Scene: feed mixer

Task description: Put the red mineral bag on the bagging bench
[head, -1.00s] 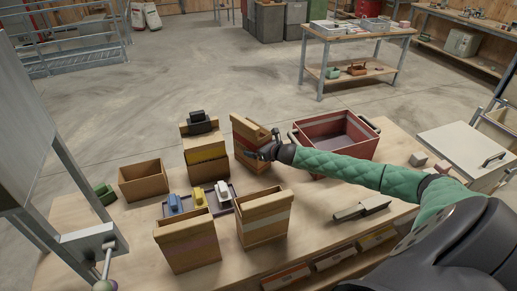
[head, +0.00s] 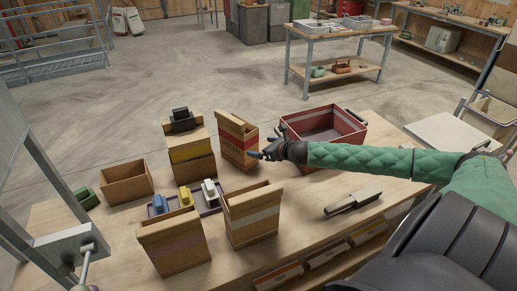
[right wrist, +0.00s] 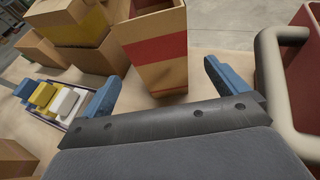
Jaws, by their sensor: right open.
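The red mineral bag (head: 236,138) is a tall brown paper bag with red bands. It stands upright on a wooden bench (head: 318,232); I cannot tell whether this is the bagging bench. My right gripper (head: 263,154) is just right of the bag, open and empty. In the right wrist view the bag (right wrist: 160,50) stands ahead, between the directions of the two blue fingers of the gripper (right wrist: 161,73), seemingly apart from them.
A red crate (head: 350,132) stands close behind my right gripper; its handle shows in the wrist view. Bags with yellow (head: 190,151), white (head: 252,221) and pink (head: 172,249) bands stand nearby. An open brown box (head: 127,187), small tray (head: 209,206) and scale-like tool (head: 352,203) lie around.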

